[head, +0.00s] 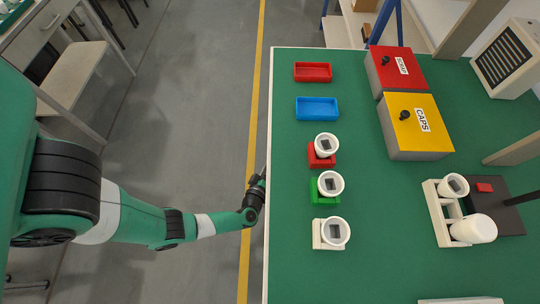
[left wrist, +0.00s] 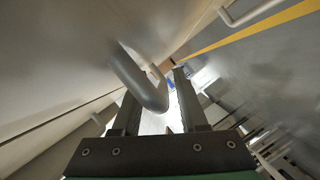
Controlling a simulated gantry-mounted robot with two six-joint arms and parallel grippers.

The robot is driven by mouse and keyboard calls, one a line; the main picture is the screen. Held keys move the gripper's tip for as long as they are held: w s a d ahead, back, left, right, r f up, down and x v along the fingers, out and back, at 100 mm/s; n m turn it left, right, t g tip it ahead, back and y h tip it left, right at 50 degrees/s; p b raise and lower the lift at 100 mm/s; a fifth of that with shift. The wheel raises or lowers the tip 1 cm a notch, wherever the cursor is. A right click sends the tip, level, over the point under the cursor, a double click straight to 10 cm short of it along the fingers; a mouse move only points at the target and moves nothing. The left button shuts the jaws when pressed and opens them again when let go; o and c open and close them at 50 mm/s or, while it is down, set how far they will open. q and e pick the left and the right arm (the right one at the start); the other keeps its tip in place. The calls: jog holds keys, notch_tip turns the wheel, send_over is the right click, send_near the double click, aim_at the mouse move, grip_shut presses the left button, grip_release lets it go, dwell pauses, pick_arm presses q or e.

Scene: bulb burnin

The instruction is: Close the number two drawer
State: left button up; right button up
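My left gripper (head: 262,176) is at the left edge of the green-topped bench in the head view, its tip partly hidden by the edge. In the left wrist view my left gripper (left wrist: 156,88) has its two fingers spread apart. A grey bar handle (left wrist: 136,78) on a pale drawer front (left wrist: 70,60) reaches down into the space between the fingers. I cannot tell whether the fingers touch it. A second handle (left wrist: 255,12) shows at the top right. No drawer number is readable, and the head view does not show the drawers. My right gripper is not in view.
The bench top (head: 390,260) carries red (head: 312,72) and blue (head: 317,108) trays, several white round fixtures (head: 330,184), a red box (head: 398,68) and a yellow CAPS box (head: 418,125). The grey floor (head: 190,90) left of the bench is clear around my left arm.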

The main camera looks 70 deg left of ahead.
pick_arm(q)
jog(key=p+v, duration=0.4)
jog(key=v, duration=0.7)
jog(key=shift+s+d, duration=0.2)
jog(key=shift+d, duration=0.05)
jog(key=shift+r, duration=0.1)
